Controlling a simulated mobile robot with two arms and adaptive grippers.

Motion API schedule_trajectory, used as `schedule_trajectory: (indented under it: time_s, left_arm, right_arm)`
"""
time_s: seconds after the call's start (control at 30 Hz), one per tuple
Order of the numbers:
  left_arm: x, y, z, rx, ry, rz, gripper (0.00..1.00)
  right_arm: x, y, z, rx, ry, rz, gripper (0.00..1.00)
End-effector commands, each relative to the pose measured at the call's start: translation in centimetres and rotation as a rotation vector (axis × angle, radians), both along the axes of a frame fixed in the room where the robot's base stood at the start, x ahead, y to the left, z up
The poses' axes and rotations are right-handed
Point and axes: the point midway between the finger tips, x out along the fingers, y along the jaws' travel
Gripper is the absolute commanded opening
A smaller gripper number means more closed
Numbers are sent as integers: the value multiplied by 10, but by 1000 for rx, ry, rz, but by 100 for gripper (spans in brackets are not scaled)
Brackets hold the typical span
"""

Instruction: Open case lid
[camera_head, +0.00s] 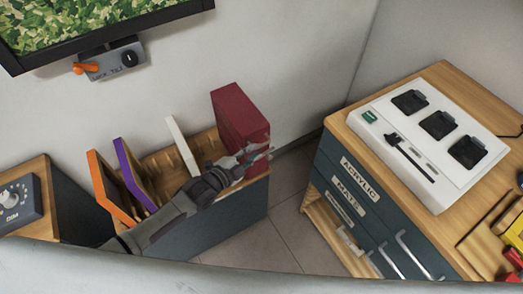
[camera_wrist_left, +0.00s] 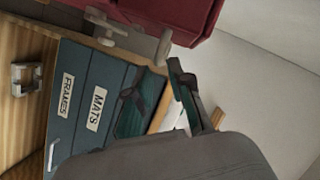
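A dark red case (camera_head: 240,125) stands upright at the right end of the wooden rack in the head view. It looks shut; I cannot make out a lid seam. Its lower edge also shows at the top of the left wrist view (camera_wrist_left: 185,15). My left gripper (camera_head: 258,155) is in front of the case's lower part and covers some of it. In the wrist view its two dark fingers (camera_wrist_left: 157,88) stand apart with nothing between them, below the case. I cannot tell whether a finger touches the case. My right gripper is not in view.
Orange (camera_head: 113,188), purple (camera_head: 135,172) and white (camera_head: 184,143) panels stand in the rack left of the case. A cabinet with labelled drawers (camera_head: 345,185) stands at right, carrying a white three-slot device (camera_head: 425,190). Bare floor (camera_head: 285,230) lies between rack and cabinet.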

Motion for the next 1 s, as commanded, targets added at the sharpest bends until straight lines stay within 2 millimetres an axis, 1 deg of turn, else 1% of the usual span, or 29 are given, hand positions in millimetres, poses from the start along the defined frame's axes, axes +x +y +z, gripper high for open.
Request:
schedule_trajectory:
  time_s: [0.03, 0.2, 0.4, 0.67, 0.7, 0.77, 0.8, 1.0]
  left_arm:
    - [9, -6, -8, -2, -2, 1, 21]
    - [29, -20, -12, 0, -1, 1, 21]
    - [40, -27, -13, 0, 2, 0, 21]
    - [40, -28, -12, 1, 2, 1, 21]
    - [40, -27, -12, 1, 2, 1, 17]
    - [40, -27, -12, 0, 3, 2, 7]
    - [40, -27, -12, 0, 3, 2, 1]
    - [40, -27, -12, 0, 3, 2, 0]
  right_arm:
    - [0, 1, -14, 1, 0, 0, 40]
    - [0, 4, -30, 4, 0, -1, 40]
    - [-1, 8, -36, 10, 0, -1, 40]
    - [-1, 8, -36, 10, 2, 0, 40]
    - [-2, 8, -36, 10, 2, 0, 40]
    - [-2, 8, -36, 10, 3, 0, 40]
    - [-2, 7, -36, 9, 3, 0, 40]
    - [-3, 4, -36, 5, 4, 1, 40]
